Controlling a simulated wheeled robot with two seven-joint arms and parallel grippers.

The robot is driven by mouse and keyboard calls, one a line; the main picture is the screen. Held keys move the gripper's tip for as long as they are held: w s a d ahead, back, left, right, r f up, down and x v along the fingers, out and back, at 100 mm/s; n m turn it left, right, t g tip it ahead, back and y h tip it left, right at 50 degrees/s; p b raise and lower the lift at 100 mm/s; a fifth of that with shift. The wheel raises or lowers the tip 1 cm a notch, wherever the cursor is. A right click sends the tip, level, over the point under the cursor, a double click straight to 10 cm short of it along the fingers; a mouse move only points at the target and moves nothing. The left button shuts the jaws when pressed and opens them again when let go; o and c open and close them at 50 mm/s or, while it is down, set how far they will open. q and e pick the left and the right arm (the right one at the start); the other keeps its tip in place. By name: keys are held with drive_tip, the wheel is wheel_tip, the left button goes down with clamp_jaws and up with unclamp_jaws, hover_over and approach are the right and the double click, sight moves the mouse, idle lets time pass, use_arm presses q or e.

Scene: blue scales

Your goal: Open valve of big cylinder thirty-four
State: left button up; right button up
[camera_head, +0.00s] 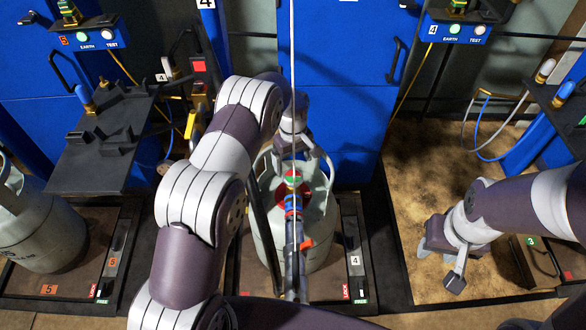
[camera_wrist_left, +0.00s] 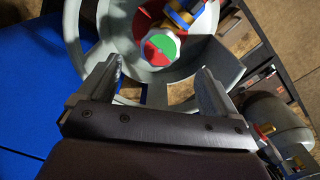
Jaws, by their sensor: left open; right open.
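The big grey cylinder (camera_head: 259,222) stands on a scale marked 4 in the middle of the head view, inside a collar with openings. Its valve has a round red and green knob (camera_head: 293,176), partly covered by a hanging white line. In the left wrist view the knob (camera_wrist_left: 160,48) shows its red and green face just beyond the fingertips. My left gripper (camera_head: 298,158) is open above the collar, apart from the knob. It also shows open and empty in the left wrist view (camera_wrist_left: 162,72). My right gripper (camera_head: 440,263) is open and empty at the right, over the scale marked 3.
Another grey cylinder (camera_head: 42,230) stands at the left on the scale marked 5. A dark shelf (camera_head: 95,160) juts out at the left. A blue cabinet (camera_head: 335,85) stands behind the middle cylinder. A hose fitting (camera_head: 293,240) runs in front of the knob.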

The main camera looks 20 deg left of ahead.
sight(293, 176)
use_arm(q)
wheel_tip(293, 176, up, 6)
drive_tip(key=shift+r+p, duration=0.15)
drive_tip(key=shift+p, duration=0.15)
